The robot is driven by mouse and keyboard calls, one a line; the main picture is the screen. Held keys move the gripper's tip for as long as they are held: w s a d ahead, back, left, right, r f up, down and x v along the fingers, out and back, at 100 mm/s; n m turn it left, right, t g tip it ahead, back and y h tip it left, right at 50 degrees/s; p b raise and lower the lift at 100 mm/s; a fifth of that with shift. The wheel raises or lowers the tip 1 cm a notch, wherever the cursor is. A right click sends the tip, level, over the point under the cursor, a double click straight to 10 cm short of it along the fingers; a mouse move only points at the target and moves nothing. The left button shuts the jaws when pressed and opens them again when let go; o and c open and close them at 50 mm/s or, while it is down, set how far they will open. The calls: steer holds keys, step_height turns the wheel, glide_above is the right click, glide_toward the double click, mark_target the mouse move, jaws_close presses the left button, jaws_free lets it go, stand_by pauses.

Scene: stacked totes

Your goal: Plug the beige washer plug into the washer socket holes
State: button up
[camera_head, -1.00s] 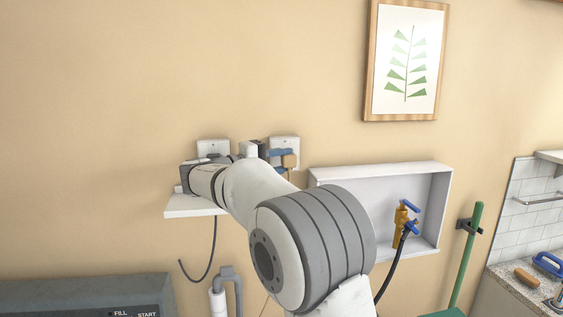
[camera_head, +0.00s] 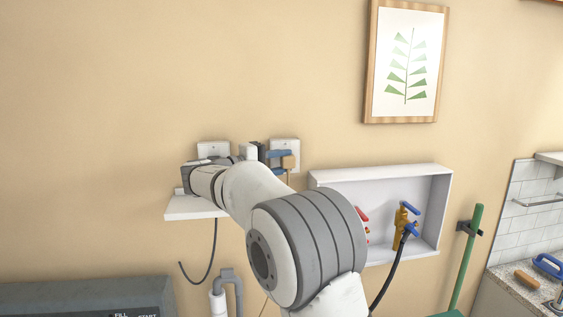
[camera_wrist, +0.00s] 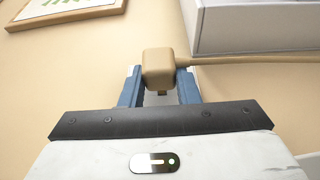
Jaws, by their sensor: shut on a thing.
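The beige washer plug (camera_wrist: 158,68) is between the blue fingers of my gripper (camera_wrist: 160,88) in the wrist view, with its cord running off to the right. In the head view the plug (camera_head: 289,162) and my gripper (camera_head: 278,158) are in front of the right white wall socket plate (camera_head: 291,145). They cover its lower part, so its holes are mostly hidden. I cannot tell whether the plug touches the plate. A second white socket plate (camera_head: 213,148) is to the left, partly behind my arm.
A white recessed wall box (camera_head: 330,177) with red and blue-handled valves is to the right of the plates. A small white shelf (camera_head: 190,208) with a hanging dark cord is at left. A framed leaf picture (camera_head: 372,70) hangs above.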

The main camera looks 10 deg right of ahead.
steer(key=shift+w+p, duration=0.3)
steer(key=shift+w, duration=0.2)
steer(key=shift+w, duration=0.15)
steer(key=o, duration=1)
steer(key=shift+o, duration=0.2)
steer(key=shift+f, duration=0.1)
steer(key=shift+s+f+b, duration=0.1)
steer(key=shift+s+b, duration=0.9)
steer(key=shift+s, duration=0.2)
steer(key=shift+s+r+p, duration=0.2)
steer(key=shift+r+p, duration=0.4)
steer(key=shift+p, duration=0.5)
steer(key=s+b, duration=0.2)
steer(key=s, duration=0.1)
steer(key=s+f+b, duration=0.1)
steer(key=s, duration=0.1)
steer(key=shift+s, duration=0.25)
